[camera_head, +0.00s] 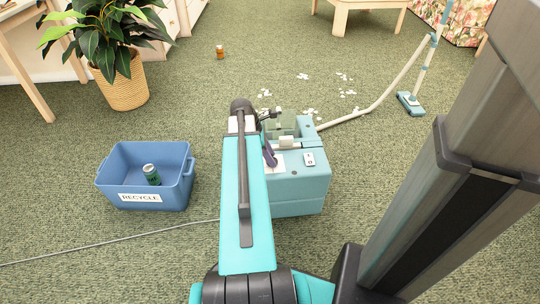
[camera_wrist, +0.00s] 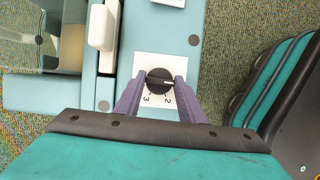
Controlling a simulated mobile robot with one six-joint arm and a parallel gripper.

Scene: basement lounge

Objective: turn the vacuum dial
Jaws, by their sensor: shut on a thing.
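The vacuum (camera_head: 296,188) is a pale teal box on the carpet, partly hidden behind my arm in the head view. Its dial (camera_wrist: 158,82) is a dark round knob with a light pointer line, on a white plate (camera_wrist: 146,65) with the numbers 2 and 3 visible. The pointer line points to the right in the wrist view. My gripper (camera_wrist: 153,88) has purple fingers, one on each side of the dial, and is shut on it. In the head view my gripper (camera_head: 270,155) reaches down onto the vacuum's top.
A hose (camera_head: 372,106) runs from the vacuum to a floor head (camera_head: 410,103). White scraps (camera_head: 302,77) and an orange bottle (camera_head: 220,52) lie on the carpet. A blue recycle bin (camera_head: 178,197) holding a green can (camera_head: 151,174) stands left, near a potted plant (camera_head: 122,85). A cord (camera_head: 120,239) crosses the floor.

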